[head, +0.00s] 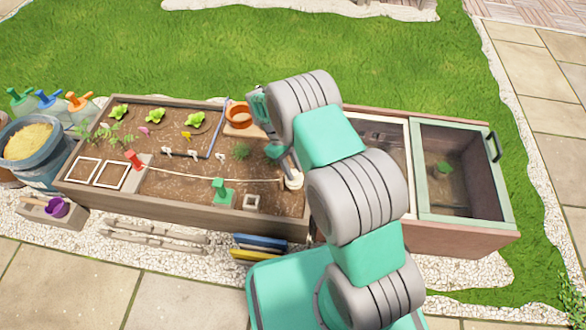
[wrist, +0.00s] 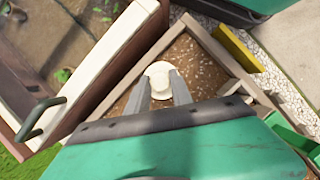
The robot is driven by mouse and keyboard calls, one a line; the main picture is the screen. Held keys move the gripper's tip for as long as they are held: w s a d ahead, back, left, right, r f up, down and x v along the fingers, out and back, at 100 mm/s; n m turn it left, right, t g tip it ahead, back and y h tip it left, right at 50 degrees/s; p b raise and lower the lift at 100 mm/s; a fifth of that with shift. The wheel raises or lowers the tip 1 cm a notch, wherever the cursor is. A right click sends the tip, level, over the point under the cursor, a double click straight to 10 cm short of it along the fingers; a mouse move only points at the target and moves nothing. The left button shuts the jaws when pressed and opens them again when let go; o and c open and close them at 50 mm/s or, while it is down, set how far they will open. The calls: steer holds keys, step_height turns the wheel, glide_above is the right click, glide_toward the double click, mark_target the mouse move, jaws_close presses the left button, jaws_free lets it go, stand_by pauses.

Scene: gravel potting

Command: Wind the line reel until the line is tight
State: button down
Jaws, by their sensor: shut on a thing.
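The cream line reel (head: 293,181) stands at the right end of the soil bed, partly hidden by my arm. In the wrist view the round cream top of the reel (wrist: 158,70) sits between my two grey fingers. My gripper (wrist: 166,90) is shut on it from above. A pale line (head: 215,178) runs left from the reel across the soil towards a red-topped piece (head: 134,160). It looks slightly bowed; I cannot tell how tight it is.
A green block (head: 222,192) stands near the bed's front edge, close to the line. A green-framed box (head: 465,215) with a dark handle adjoins on the right. Blue and yellow pieces (head: 258,243) lean at the front. Seedlings (head: 196,119) grow at the back left.

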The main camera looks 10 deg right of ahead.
steer(key=shift+m, duration=0.4)
steer(key=m+g+y, duration=0.1)
steer(key=m+y, duration=0.1)
steer(key=m, duration=0.2)
steer(key=shift+d, duration=0.15)
steer(key=shift+d+m+y+p, duration=0.1)
steer(key=shift+m+y+p, duration=0.65)
steer(key=shift+m, duration=1.35)
steer(key=c, duration=1.1)
jaws_free()
steer(key=shift+c, duration=0.2)
steer(key=p+v, duration=0.2)
steer(key=v, duration=0.5)
steer(key=shift+r+p, duration=0.3)
steer(key=shift+r, duration=0.1)
steer(key=shift+w, duration=0.15)
